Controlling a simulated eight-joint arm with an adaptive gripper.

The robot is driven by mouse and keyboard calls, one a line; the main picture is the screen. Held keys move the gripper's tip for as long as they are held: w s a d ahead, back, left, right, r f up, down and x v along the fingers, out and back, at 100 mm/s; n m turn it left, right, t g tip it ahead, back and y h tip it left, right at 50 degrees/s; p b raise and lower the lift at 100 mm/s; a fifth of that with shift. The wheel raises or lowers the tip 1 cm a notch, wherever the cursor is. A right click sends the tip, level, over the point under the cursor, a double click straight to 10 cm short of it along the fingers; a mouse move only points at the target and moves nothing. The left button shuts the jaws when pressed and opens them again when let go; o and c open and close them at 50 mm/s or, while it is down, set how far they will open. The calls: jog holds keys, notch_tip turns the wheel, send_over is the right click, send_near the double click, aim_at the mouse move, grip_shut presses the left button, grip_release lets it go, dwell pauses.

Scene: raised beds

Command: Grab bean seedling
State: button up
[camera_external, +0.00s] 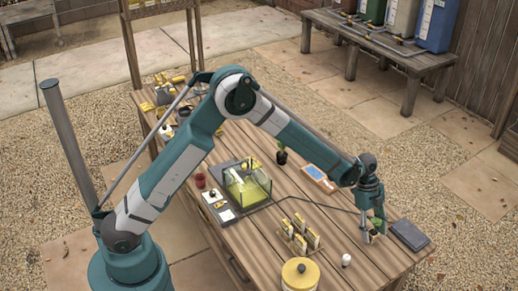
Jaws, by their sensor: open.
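A small leafy green plant in a dark pot (281,156) stands upright on the wooden table (330,218), behind the glass tank. Another small green thing (377,224) shows at my gripper, partly hidden by its fingers. I cannot tell for sure which of the two is the bean seedling. My gripper (373,236) is open and points down at the right end of the table, low around or just beside the second green thing. Whether the fingers touch it is too small to tell.
A glass tank with yellow-green liquid (247,187) stands mid-table. A rack of vials (298,236), a yellow-lidded jar (300,273) and a small white bottle (346,260) stand near the front. A dark flat slab (409,235) lies right of my gripper. A blue-screened device (317,176) lies behind.

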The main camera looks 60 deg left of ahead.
jog(key=shift+d+f, duration=0.15)
jog(key=shift+f, duration=0.25)
jog(key=c, duration=1)
